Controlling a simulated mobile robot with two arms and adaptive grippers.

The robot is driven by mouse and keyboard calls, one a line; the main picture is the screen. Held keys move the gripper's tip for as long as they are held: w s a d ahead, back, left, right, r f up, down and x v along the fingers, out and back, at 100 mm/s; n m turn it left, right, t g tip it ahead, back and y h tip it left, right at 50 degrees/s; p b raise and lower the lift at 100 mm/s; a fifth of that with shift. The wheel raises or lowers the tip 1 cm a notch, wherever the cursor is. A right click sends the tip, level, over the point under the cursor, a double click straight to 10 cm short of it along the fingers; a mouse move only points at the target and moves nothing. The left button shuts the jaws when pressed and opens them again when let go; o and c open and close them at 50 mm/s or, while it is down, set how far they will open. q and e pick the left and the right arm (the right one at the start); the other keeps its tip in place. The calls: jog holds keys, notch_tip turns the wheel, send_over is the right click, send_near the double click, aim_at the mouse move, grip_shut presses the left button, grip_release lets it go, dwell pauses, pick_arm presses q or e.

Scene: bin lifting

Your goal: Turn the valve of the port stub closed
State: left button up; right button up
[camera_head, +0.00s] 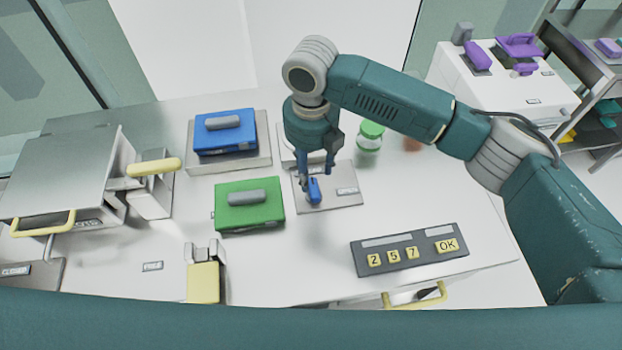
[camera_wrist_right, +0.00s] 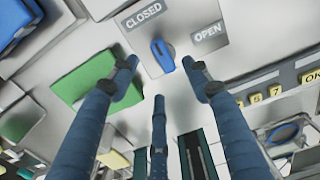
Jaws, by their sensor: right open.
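The valve's blue handle (camera_head: 314,191) stands on a grey plate (camera_head: 340,200) near the middle of the white table. In the right wrist view the handle (camera_wrist_right: 163,56) is a narrow blue lever, with a CLOSED label (camera_wrist_right: 143,14) above it and an OPEN label (camera_wrist_right: 208,34) to its right. My right gripper (camera_head: 314,176) points down over the handle. In the wrist view its open fingers (camera_wrist_right: 161,78) lie on either side of the handle, with a third finger below; I cannot tell if any touches it. My left gripper is not in view.
A green case (camera_head: 249,212) and a blue case (camera_head: 225,140) stand left of the plate. A green-lidded jar (camera_head: 370,138) is behind to the right. A keypad (camera_head: 410,250) lies in front to the right. A metal box (camera_head: 65,175) is at far left.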

jog(key=shift+r, duration=2.35)
jog(key=shift+f, duration=0.1)
